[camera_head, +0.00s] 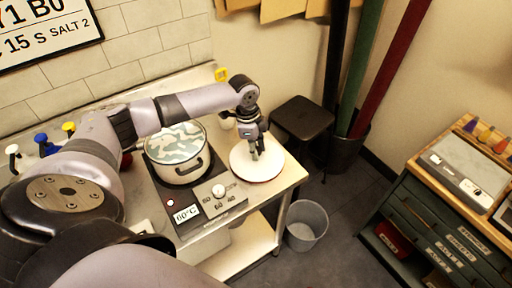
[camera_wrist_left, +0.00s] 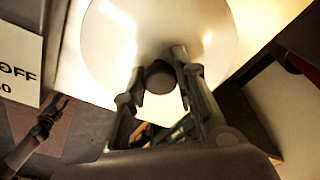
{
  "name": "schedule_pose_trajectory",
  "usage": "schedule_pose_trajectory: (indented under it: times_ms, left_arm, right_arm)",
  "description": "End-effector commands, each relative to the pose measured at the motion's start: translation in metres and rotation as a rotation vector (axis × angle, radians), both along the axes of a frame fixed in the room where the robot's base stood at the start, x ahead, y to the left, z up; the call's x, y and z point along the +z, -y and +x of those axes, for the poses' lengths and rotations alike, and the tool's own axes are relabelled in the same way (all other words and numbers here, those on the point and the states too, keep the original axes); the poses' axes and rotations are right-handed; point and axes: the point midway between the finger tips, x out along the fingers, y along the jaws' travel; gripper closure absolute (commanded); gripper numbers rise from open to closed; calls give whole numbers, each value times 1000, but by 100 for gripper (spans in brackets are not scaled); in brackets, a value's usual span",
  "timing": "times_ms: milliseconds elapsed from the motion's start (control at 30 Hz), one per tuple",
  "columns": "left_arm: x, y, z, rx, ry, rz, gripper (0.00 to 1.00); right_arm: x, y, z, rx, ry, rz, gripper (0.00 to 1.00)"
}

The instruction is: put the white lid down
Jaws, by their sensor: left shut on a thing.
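The white lid (camera_head: 270,171) is a round disc with a brownish rim, at the right end of the worktop. My left gripper (camera_head: 254,153) is above its middle, fingers pointing down. In the left wrist view the lid (camera_wrist_left: 115,45) fills the top, and its dark round knob (camera_wrist_left: 160,77) is between the fingers of my left gripper (camera_wrist_left: 158,85), which is shut on it. The lid appears level; I cannot tell whether it touches the worktop. What looks like my right gripper (camera_wrist_left: 48,118) shows small at the lower left of the wrist view, its fingers apart.
A bin (camera_head: 306,226) and a dark stool (camera_head: 303,116) stand beyond the worktop's right edge. A green drawer cabinet (camera_head: 430,222) is farther right.

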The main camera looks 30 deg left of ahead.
Motion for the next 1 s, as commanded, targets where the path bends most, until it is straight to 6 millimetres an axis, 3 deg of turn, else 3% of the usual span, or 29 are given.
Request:
schedule_pose_trajectory:
  times_ms: [267,300,600,1000]
  left_arm:
    - [-2,0,0,0,0,0,100]
    - [-3,0,0,1,-1,1,73]
    - [-2,0,0,0,0,1,54]
    - [5,-1,0,0,0,0,54]
  right_arm:
    - [-1,-13,-2,1,-2,15,54]
    - [-1,-13,-3,1,-3,15,54]
    - [-1,-9,-3,3,-4,10,54]
    - [-3,-2,-3,1,-5,2,54]
